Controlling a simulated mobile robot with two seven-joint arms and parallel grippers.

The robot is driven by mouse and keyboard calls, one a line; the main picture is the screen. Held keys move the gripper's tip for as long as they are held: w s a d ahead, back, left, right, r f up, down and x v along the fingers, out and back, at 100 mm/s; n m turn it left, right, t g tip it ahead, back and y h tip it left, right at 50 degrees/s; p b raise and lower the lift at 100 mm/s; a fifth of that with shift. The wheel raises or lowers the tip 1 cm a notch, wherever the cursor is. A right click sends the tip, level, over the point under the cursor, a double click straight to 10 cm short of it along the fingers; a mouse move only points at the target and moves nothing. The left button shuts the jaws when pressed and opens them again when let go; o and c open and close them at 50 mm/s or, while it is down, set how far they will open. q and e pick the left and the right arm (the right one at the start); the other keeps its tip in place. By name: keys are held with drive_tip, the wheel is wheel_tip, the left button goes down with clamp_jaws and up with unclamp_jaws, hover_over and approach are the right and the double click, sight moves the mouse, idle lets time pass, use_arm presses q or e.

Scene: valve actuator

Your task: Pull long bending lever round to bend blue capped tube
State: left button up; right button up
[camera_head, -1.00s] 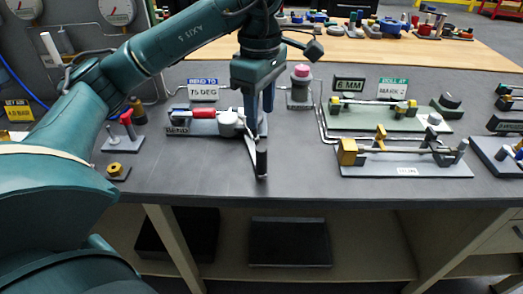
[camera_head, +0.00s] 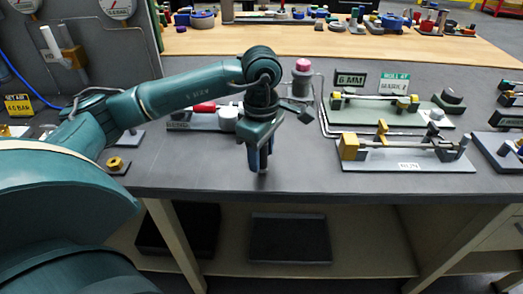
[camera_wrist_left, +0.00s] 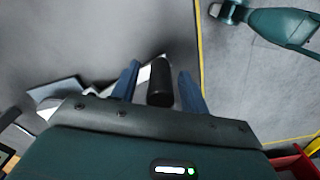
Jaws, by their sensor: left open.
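The tube bender (camera_head: 178,122) stands on the bench at the left, with a red part (camera_head: 205,107) and a pale round former (camera_head: 228,114). My left gripper (camera_head: 260,164) is open and points down at the bench's front, in front of the bender's right end. In the left wrist view, the long bending lever's black grip (camera_wrist_left: 160,88) lies between my two blue fingers (camera_wrist_left: 160,92), with a gap on the right side. In the head view my gripper hides most of the lever. I cannot make out the tube's blue cap. My right gripper is not in view.
A pink-topped post (camera_head: 303,66) stands behind my gripper. To the right are a green fixture (camera_head: 390,118) and a grey fixture with yellow blocks (camera_head: 405,160). A small yellow-ringed block (camera_head: 115,164) sits at the left. The bench front edge is close to my gripper.

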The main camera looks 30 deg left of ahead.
use_arm(q)
drive_tip(key=shift+c, duration=0.4)
clamp_jaws()
drive_tip(key=shift+s+a+f+b, duration=0.15)
drive_tip(key=shift+s+a+b, duration=0.05)
drive_tip(key=shift+b, duration=0.3)
drive_tip(key=shift+s+a, duration=0.15)
drive_tip(key=shift+r+m, duration=0.2)
drive_tip(key=shift+m, duration=0.1)
drive_tip(key=shift+o, duration=0.4)
unclamp_jaws()
